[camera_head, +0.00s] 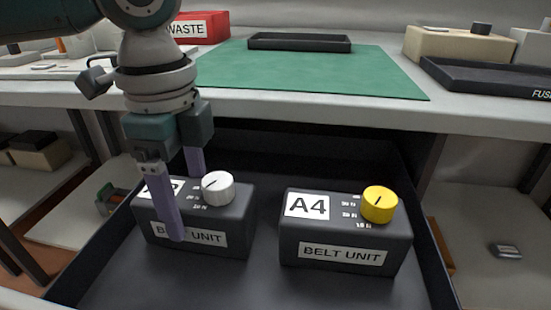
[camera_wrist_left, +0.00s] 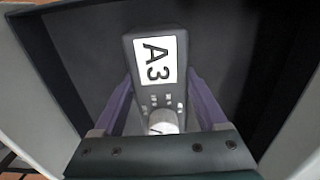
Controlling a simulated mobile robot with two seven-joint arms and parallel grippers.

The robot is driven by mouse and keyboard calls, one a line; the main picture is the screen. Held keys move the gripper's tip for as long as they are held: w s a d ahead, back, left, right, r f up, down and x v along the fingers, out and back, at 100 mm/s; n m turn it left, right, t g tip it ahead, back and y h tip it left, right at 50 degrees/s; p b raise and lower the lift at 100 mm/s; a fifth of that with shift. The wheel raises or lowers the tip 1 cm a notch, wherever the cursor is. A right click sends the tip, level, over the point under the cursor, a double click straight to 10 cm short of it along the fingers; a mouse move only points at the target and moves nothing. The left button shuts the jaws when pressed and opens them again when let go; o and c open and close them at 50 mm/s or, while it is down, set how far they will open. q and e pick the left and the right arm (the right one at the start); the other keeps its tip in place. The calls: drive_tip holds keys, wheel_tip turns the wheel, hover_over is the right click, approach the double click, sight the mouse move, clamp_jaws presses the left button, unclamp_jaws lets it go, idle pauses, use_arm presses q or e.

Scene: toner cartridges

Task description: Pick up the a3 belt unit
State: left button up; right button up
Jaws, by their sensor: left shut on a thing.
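The A3 belt unit (camera_head: 236,218) is a dark grey box with a white knob and a BELT UNIT label. It sits in the left part of a black open drawer or bin. My left gripper (camera_head: 184,200) reaches down from above with its purple fingers on either side of the box, shut on it. In the left wrist view the A3 belt unit (camera_wrist_left: 157,62) lies between the two fingers (camera_wrist_left: 160,100), its A3 label in plain sight. In the head view the gripper hides part of that label. My right gripper is in neither view.
An A4 belt unit (camera_head: 340,232) with a yellow knob stands to the right in the same black bin (camera_head: 95,262). Behind is a table with a green mat (camera_head: 310,72), a black tray (camera_head: 300,42), a red WASTE box (camera_head: 205,28) and another dark tray (camera_head: 490,77).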

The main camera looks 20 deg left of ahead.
use_arm(q)
clamp_jaws()
